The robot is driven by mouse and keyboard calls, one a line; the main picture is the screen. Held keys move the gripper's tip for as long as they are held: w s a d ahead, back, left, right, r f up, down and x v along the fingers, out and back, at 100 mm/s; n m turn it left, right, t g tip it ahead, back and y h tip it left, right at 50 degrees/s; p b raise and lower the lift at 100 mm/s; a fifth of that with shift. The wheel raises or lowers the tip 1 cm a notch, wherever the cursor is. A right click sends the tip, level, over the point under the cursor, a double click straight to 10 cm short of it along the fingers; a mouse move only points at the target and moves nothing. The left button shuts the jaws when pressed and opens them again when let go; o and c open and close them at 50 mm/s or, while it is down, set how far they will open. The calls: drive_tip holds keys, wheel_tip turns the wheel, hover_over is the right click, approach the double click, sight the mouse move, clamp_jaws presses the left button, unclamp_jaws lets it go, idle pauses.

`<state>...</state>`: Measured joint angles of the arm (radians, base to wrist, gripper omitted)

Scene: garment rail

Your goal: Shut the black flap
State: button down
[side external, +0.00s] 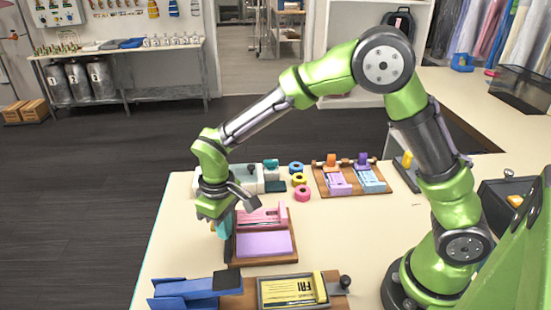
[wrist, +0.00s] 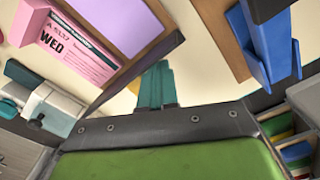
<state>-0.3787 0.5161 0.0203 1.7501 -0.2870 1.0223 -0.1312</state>
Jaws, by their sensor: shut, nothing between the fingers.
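My gripper (side external: 222,228) points down with its teal fingers together and empty, at the left side of a wooden tray (side external: 264,262) holding pink tickets and a purple pad. A dark upright panel (side external: 232,252) stands along that tray's left edge, close to the fingers; contact cannot be told. In the wrist view the shut fingers (wrist: 155,85) point toward this dark edge (wrist: 135,70). Another black piece (side external: 228,282) lies at the right end of a blue rack (side external: 183,290), beside the tray of yellow FRI tickets. I cannot tell which black piece is the flap.
The yellow FRI tickets (side external: 292,291) lie front centre. Behind are tape rolls (side external: 300,179), a pale machine (side external: 247,180) and a board with purple and blue stacks (side external: 350,180). The table right of the pink-ticket tray is clear.

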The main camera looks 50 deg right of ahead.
drive_tip(key=shift+s+d, duration=0.8)
drive_tip(key=shift+s, duration=0.05)
wheel_tip(320, 180, up, 9)
drive_tip(key=shift+w+a, duration=0.4)
drive_tip(key=shift+w, duration=0.05)
idle(1.1)
drive_tip(key=s+d+r+m+t+y, duration=0.1)
drive_tip(key=s+d+r+m+t, duration=0.2)
drive_tip(key=s+d, duration=0.3)
drive_tip(key=s+d+r+m+t+y, duration=0.1)
drive_tip(key=s+d+r+m+t, duration=0.3)
drive_tip(key=s, duration=0.5)
drive_tip(key=shift+s+d+r, duration=0.3)
drive_tip(key=shift+d+r, duration=0.7)
drive_tip(key=shift+d, duration=0.3)
